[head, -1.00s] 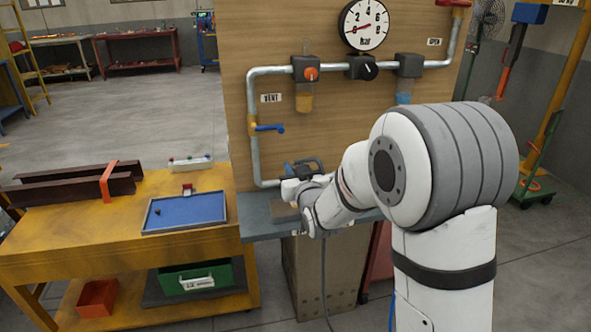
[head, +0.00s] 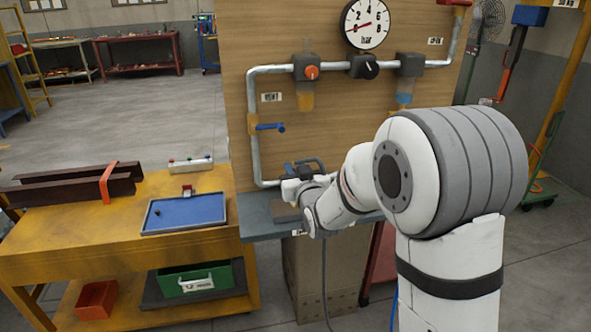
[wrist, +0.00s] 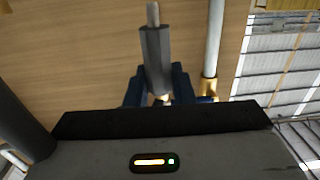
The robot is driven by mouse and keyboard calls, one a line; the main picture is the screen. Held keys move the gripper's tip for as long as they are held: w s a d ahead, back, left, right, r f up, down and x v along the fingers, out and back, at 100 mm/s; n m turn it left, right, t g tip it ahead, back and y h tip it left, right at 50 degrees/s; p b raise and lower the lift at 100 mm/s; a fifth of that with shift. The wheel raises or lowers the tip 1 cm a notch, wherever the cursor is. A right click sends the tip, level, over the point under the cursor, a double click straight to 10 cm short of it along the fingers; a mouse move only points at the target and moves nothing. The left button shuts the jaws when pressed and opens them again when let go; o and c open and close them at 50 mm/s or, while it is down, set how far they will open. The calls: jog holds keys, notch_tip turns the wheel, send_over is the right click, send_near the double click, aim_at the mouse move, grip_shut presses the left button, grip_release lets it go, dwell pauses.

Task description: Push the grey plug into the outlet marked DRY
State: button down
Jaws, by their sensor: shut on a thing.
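In the wrist view, my gripper (wrist: 159,80) has its dark blue fingers shut on the grey plug (wrist: 155,48). The plug is a faceted grey body with a thin, lighter tip pointing away from the fingers, toward the top of the picture. Wooden board shows behind it. No outlet with a readable DRY mark shows in either view.
The wooden board (head: 335,115) carries metal pipe (head: 253,98), a gauge (head: 366,24), a blue-handled valve (head: 268,127) beside a VENT label and bowls of orange and blue. The grey shelf (head: 262,217) juts out below. A yellow workbench (head: 100,235) with a blue tray (head: 187,212) stands left.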

jog(key=shift+f+b, duration=1.25)
jog(key=shift+b, duration=0.1)
jog(key=c, duration=1.2)
grip_release()
jog(key=shift+o, duration=0.2)
jog(key=v, duration=0.7)
jog(key=shift+s+b, duration=0.35)
jog(key=shift+s, duration=0.05)
jog(key=shift+d, duration=0.1)
